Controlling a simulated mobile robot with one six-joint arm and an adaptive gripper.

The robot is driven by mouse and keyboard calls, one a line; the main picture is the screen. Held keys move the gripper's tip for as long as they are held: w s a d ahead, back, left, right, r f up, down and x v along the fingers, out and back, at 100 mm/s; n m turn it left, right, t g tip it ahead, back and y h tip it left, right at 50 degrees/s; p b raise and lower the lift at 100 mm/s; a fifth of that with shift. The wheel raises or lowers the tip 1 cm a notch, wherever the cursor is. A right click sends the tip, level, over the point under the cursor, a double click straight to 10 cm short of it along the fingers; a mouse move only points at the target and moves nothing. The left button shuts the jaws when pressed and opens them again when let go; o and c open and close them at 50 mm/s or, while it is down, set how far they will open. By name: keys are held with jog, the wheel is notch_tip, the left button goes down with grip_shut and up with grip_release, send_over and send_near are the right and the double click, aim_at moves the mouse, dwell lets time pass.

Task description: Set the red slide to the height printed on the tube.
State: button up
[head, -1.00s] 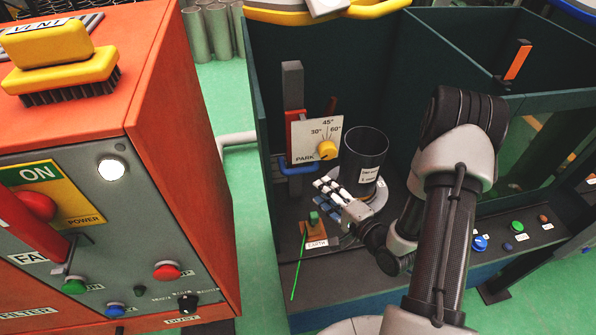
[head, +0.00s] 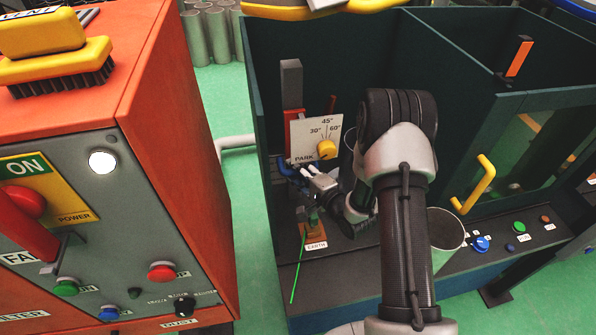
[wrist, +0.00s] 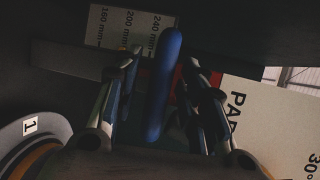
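The red slide (head: 292,120) is on an upright grey post (head: 291,76) at the left wall of the dark green bay, partly behind the white dial plate. Its blue handle (head: 285,167) is low on the post. My gripper (head: 309,171) is at the handle. In the wrist view the handle (wrist: 165,85) stands between the fingers of my gripper (wrist: 162,62), with a gap visible at the left finger. A scale (wrist: 130,22) reading 160, 200 and 240 mm lies beyond. The dark tube (head: 349,138) is mostly hidden behind my arm; its label does not show.
The white angle plate (head: 306,140) with a yellow knob (head: 327,149) is close to my gripper. An EARTH clamp (head: 312,229) with a green cable is below. A grey cylinder (head: 446,230) stands right of my arm. An orange cabinet (head: 175,130) is at the left.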

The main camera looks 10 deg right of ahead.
jog(key=shift+c, duration=0.4)
jog(key=shift+f, duration=0.1)
grip_shut()
jog(key=shift+s, duration=0.1)
